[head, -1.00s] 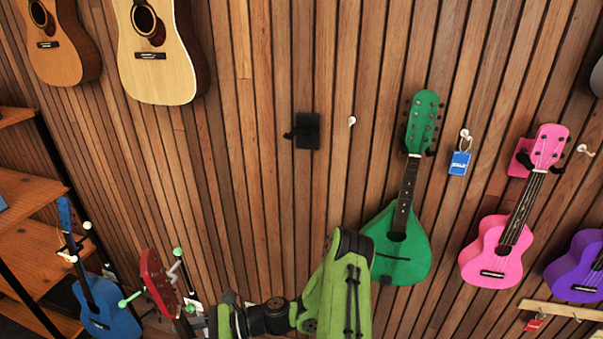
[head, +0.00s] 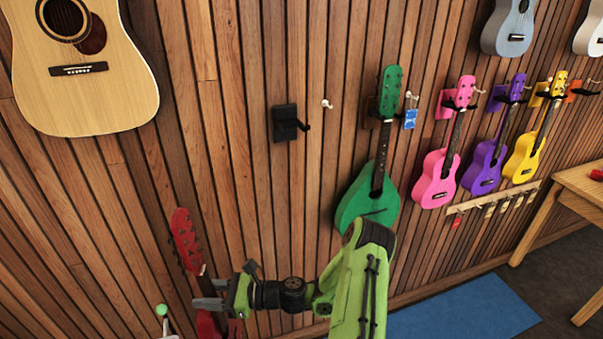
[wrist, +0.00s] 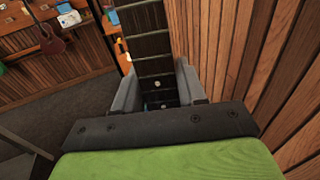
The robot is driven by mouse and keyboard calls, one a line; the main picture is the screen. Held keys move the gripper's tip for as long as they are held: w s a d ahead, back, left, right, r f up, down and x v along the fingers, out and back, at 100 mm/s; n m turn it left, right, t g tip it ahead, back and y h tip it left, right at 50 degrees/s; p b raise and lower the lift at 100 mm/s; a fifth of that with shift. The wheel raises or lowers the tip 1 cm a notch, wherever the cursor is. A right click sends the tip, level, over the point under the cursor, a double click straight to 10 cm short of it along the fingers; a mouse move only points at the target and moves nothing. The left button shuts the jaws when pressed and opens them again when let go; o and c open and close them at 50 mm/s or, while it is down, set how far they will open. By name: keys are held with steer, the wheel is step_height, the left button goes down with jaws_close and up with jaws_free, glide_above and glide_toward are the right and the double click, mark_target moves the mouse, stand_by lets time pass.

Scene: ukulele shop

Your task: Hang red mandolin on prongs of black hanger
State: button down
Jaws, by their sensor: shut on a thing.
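The red mandolin (head: 186,240) is upright at the lower left of the head view, its headstock at the top and part of its red body at the bottom edge. My gripper (head: 209,294) is shut on its neck, below the headstock. In the wrist view the dark fretted neck (wrist: 151,50) runs between my two grey fingers (wrist: 158,92). The black hanger (head: 286,123) is on the slatted wall, above and to the right of the mandolin, with its prongs sticking out and empty. The mandolin is apart from it.
A green mandolin (head: 370,205) hangs right of the black hanger, with a small white hook (head: 327,104) between them. Pink (head: 434,178), purple (head: 484,168) and yellow (head: 524,158) ukuleles hang further right. A large guitar (head: 85,75) hangs upper left. The wall below the hanger is bare.

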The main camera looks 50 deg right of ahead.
steer(key=s+d+r+m+t+h+p, duration=0.1)
steer(key=d+r+m+h+p, duration=0.1)
steer(key=d+r+m+h, duration=1.05)
steer(key=s+d+r+m+t+h+p, duration=0.15)
steer(key=d+r+h, duration=0.65)
steer(key=d, duration=1.1)
steer(key=shift+y, duration=0.25)
steer(key=p+x, duration=0.1)
steer(key=x, duration=0.3)
steer(key=shift+w+f+p, duration=0.1)
steer(key=shift+f+p, duration=0.05)
steer(key=shift+p, duration=0.15)
steer(key=shift+w+d+p, duration=0.35)
steer(key=shift+w+p, duration=0.15)
steer(key=shift+p, duration=0.15)
